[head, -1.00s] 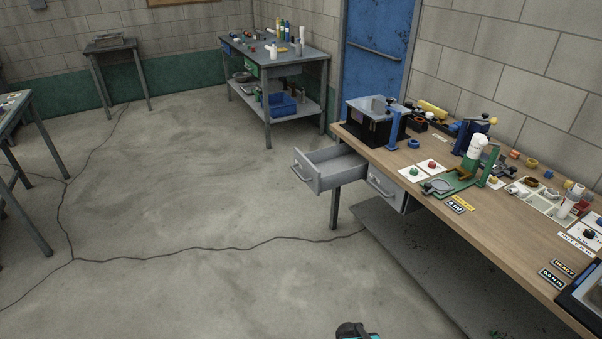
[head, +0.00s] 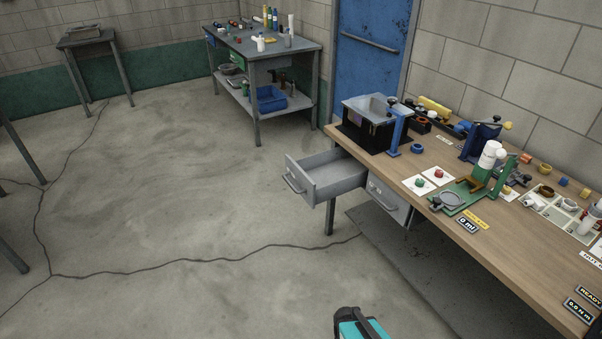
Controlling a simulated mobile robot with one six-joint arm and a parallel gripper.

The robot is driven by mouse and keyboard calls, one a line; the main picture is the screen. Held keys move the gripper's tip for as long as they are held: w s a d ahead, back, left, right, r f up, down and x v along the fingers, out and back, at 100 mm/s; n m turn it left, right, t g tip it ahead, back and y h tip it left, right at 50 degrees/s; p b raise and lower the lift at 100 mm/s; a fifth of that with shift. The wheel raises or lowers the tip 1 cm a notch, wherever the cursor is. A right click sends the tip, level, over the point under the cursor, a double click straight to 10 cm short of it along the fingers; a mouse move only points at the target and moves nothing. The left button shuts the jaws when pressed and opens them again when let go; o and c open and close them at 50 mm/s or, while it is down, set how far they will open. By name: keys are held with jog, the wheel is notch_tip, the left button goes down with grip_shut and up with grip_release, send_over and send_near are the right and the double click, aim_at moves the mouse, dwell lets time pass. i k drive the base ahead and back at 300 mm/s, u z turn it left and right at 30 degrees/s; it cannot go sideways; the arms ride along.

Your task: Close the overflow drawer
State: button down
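A grey drawer (head: 323,177) under the far left end of the wooden workbench (head: 480,245) is pulled well out. It looks empty, and its handle (head: 294,185) faces left into the room. No label is readable on it, so I cannot tell by name that it is the overflow drawer. A second grey drawer (head: 388,201) beside it, nearer to me, is shut. A black and teal part of my own body (head: 354,325) shows at the bottom edge, well short of the open drawer. My gripper's fingers are not in view.
On the bench stand a black bin (head: 368,140), a green fixture (head: 465,196) and several small parts. A low grey shelf (head: 400,250) runs under the bench. The concrete floor left of the drawer is clear except for a thin dark line. A blue door (head: 365,55) is behind.

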aim_at(319, 178)
jog(key=u, duration=0.15)
jog(key=i, duration=0.8)
jog(key=z, duration=0.05)
jog(key=k, duration=0.1)
jog(key=u, duration=2.4)
jog(key=k, duration=0.6)
jog(key=u, duration=0.05)
